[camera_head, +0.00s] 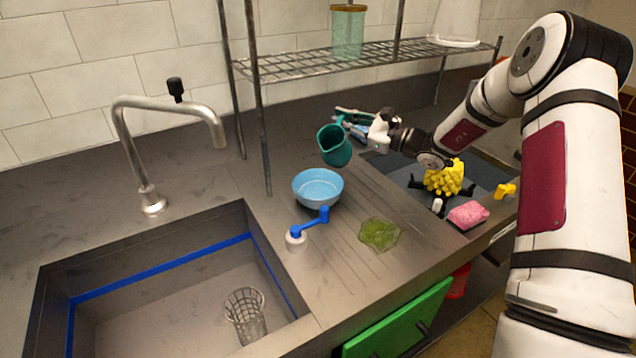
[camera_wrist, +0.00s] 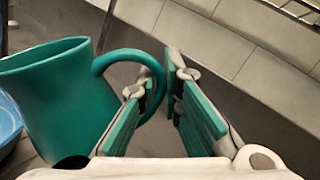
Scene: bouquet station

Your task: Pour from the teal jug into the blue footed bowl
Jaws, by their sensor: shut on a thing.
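The teal jug (camera_head: 335,147) is held in the air, tilted with its mouth toward the left, above and a little behind the blue bowl (camera_head: 318,188). My gripper (camera_head: 354,126) is at the jug's right side, shut on its handle. In the wrist view the jug (camera_wrist: 62,100) fills the left, and its handle loops between the teal-padded fingers of my gripper (camera_wrist: 160,95). The blue bowl stands upright on the counter; a sliver of it shows at the left edge of the wrist view (camera_wrist: 8,125). Its foot and the jug's contents cannot be made out.
The sink (camera_head: 170,290) and faucet (camera_head: 152,200) are left. A wire shelf (camera_head: 340,62) stands behind. A yellow bunch (camera_head: 444,178) and pink sponge (camera_head: 467,215) are right.

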